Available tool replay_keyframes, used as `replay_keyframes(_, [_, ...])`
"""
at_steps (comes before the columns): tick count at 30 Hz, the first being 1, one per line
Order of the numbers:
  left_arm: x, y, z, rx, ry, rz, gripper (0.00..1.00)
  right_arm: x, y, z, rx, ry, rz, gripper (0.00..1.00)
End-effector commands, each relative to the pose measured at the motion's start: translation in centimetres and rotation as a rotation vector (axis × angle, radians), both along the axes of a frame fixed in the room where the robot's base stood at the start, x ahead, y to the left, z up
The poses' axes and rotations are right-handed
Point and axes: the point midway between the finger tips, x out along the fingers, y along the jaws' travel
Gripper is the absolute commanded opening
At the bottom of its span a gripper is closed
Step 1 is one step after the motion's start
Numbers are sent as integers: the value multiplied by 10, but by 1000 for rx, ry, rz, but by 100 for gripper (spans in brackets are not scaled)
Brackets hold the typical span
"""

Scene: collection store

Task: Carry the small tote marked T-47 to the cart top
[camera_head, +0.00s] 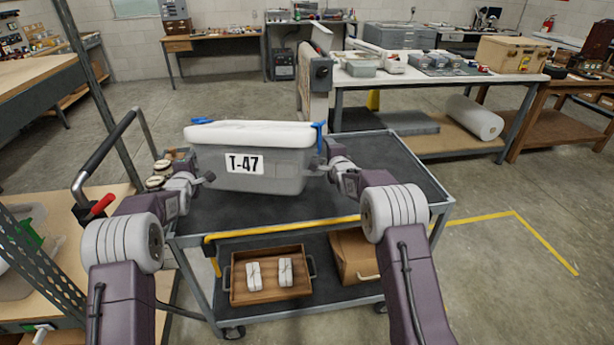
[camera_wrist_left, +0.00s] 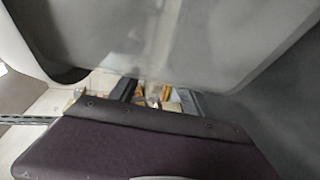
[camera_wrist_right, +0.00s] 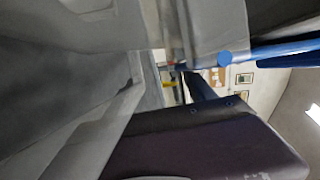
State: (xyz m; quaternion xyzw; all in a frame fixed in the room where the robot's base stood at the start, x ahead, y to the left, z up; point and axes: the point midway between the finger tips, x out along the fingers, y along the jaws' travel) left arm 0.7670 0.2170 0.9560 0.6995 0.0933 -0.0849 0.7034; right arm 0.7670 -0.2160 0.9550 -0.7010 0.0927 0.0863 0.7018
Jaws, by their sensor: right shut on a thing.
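The grey tote marked T-47 (camera_head: 285,172) has a white lid and blue latches, and is seen over the cart top (camera_head: 390,165). I cannot tell whether it rests on the cart or hangs just above it. My right gripper (camera_head: 333,160) is shut on the tote at its right end; the tote and a blue latch (camera_wrist_right: 280,50) fill much of the right wrist view. My left gripper (camera_head: 204,178) is at the tote's left end, with its fingers apart in the left wrist view (camera_wrist_left: 158,95). The tote's wall (camera_wrist_left: 150,40) is close above these fingers there.
The cart has a push handle (camera_head: 105,150) at left and a lower shelf with a wooden tray (camera_head: 238,288) and a brown box (camera_head: 352,258). Small round items (camera_head: 156,182) sit at the cart top's left edge. A rack post (camera_head: 30,255) stands near left.

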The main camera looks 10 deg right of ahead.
Motion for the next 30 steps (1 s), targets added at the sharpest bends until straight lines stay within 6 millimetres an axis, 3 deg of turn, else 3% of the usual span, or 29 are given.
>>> replay_keyframes(1, [0,-12,-5,14,-1,-24,55,2,11,1,0,-16,17,55])
replay_keyframes(9, [0,-12,-27,15,6,-23,55,1,11,-21,0,-10,17,55])
replay_keyframes(22, [-1,13,-22,8,4,-17,55,0,-14,-17,0,-6,12,55])
replay_keyframes(25, [-1,14,-21,6,3,-15,80,0,-15,-18,1,-5,11,55])
replay_keyframes(28, [0,14,-21,6,2,-14,80,0,-16,-18,1,-5,10,55])
replay_keyframes(30, [0,15,-20,5,1,-14,80,0,-16,-18,1,-4,10,79])
